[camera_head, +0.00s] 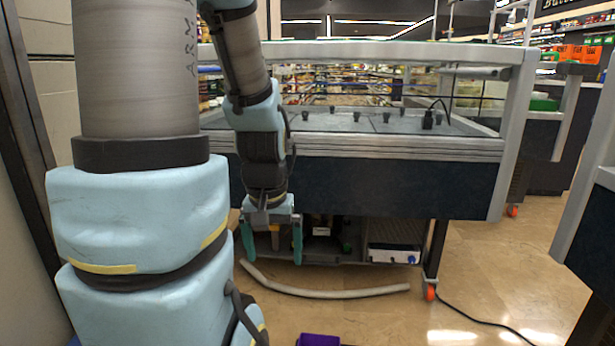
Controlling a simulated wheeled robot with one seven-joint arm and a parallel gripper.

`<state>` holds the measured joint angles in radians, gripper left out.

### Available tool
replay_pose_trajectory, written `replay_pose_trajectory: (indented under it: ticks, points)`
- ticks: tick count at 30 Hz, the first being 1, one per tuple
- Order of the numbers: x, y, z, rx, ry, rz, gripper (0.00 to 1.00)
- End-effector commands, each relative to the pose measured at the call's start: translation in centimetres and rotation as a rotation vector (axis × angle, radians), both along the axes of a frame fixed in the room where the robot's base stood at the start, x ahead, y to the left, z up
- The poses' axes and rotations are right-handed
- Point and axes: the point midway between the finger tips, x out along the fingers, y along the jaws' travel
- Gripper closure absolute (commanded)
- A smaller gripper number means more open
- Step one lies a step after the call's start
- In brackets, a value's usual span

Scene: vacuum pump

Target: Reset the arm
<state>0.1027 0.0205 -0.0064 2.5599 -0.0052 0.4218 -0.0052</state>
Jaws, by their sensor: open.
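My gripper (271,243) hangs from my bent arm, fingers pointing down, in front of the lower part of the counter. Its two teal fingers are spread apart and nothing shows between them but the dim shelf space behind. My arm's large grey and light-blue links fill the left of the picture and hide what is behind them.
A dark counter (400,185) with a grey frame stands ahead on orange-wheeled legs. A white box (393,254) sits on its lower shelf. A pale hose (325,293) and a black cable (468,312) lie on the floor. A purple object (318,340) shows at the bottom edge.

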Motion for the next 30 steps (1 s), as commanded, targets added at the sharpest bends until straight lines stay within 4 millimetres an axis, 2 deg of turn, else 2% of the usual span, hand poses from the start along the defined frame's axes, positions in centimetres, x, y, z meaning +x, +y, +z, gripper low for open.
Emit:
replay_pose_trajectory:
  ticks: [1,27,30]
  points:
    - [0.0,0.0,3.4,0.000,0.000,0.000,0.00]
    - [0.0,0.0,30.4,0.000,0.000,0.000,0.00]
    - [0.0,0.0,32.8,0.000,0.000,0.000,0.00]
